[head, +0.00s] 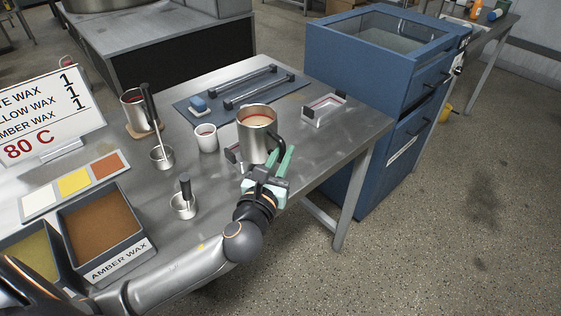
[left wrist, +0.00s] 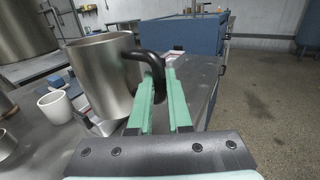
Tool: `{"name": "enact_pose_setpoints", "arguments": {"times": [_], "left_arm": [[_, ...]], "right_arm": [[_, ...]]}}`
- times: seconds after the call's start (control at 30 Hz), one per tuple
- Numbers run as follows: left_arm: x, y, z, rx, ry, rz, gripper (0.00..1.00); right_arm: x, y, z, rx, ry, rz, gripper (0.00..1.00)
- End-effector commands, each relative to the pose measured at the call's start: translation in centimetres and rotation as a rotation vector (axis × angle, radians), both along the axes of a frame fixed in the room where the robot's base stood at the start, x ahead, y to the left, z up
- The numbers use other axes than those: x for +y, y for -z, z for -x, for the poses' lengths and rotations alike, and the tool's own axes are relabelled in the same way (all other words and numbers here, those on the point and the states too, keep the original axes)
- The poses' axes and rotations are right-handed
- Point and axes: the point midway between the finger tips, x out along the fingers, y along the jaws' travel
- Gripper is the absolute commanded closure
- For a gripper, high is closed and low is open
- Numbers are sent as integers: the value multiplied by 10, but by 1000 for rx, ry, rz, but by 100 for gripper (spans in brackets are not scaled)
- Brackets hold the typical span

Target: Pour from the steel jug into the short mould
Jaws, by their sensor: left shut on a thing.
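A steel jug (head: 256,140) with a black handle holds a pale orange-pink liquid and looks upright. It also shows in the left wrist view (left wrist: 103,75). My left gripper (head: 274,166) is shut on its handle, at the jug's front right. A low rectangular mould (head: 233,154) is partly hidden behind the jug. Another low rectangular mould (head: 324,109), pale with dark ends, sits apart from the jug towards the table's right. I cannot tell which is the short one. My right gripper is out of view.
A white cup (head: 206,138) stands left of the jug. Another steel vessel (head: 132,116) and two small ladle cups (head: 183,207) stand further left. A blue cabinet (head: 352,110) borders the table's right.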

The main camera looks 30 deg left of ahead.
Motion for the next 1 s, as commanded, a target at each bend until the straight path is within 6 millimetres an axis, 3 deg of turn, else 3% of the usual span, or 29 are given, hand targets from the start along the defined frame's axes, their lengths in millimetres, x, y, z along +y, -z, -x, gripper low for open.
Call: {"name": "enact_pose_setpoints", "arguments": {"times": [0.27, 0.73, 1.0], "left_arm": [[-2, -19, 0, 36, -1, 81, 100], [-7, -43, 3, 126, -2, 265, 100], [-6, -41, 3, 128, -1, 266, 100]], "right_arm": [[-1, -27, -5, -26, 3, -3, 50], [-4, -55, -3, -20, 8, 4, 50], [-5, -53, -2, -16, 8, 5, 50]]}}
